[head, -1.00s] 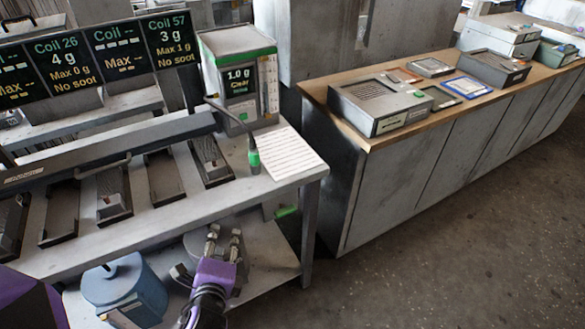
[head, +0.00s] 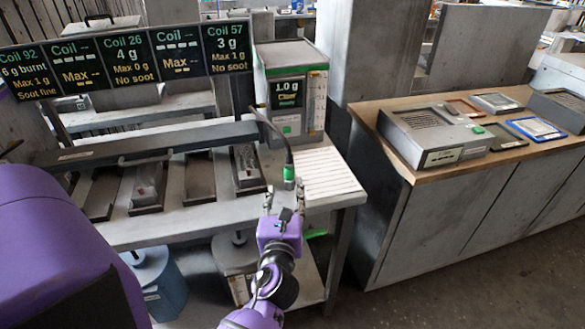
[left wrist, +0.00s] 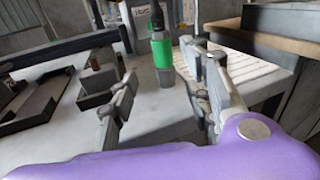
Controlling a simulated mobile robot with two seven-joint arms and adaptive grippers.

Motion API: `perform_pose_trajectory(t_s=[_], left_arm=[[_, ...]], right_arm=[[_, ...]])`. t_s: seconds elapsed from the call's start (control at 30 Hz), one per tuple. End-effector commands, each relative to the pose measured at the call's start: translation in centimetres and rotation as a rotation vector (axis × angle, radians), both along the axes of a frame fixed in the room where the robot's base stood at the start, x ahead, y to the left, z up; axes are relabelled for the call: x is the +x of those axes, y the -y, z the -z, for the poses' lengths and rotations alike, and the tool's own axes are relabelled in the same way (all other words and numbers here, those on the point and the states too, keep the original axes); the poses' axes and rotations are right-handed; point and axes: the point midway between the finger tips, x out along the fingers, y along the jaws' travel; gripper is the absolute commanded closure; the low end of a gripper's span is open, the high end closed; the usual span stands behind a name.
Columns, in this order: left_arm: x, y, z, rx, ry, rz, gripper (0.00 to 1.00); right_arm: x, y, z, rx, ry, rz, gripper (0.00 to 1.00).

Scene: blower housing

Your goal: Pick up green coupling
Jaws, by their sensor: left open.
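The green coupling (head: 289,174) is a short green band with grey ends on a dark hose. The left wrist view shows the coupling (left wrist: 162,54) between and beyond my fingers, with a clear gap on both sides. My left gripper (head: 284,198) is open and empty, just in front of the coupling; in the wrist view its two fingers (left wrist: 163,92) point toward it. The coupling's lower end partly hides behind the gripper in the head view. My right gripper is not in view.
A green-topped meter box (head: 290,95) reading 1.0 g stands behind the coupling. Dark trays with blocks (head: 147,185) lie to the left. A blue canister (head: 160,280) sits below. A wooden-topped cabinet (head: 400,170) with boxes stands at right; the floor before it is clear.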

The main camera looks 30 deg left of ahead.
Motion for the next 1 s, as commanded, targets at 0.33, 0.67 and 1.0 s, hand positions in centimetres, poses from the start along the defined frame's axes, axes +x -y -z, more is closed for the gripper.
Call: perform_pose_trajectory(t_s=[0.33, 0.67, 1.0], left_arm=[[2.5, -1.3, -1.0, 0.065, -0.014, -0.008, 0.55], [6.5, -3.4, -1.2, 0.063, -0.014, -0.008, 0.55], [7.2, -3.9, -1.0, 0.061, -0.016, -0.009, 0.55]], right_arm=[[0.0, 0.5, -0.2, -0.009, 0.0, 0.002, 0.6], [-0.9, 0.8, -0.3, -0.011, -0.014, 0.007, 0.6], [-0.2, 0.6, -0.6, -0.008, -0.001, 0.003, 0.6]])
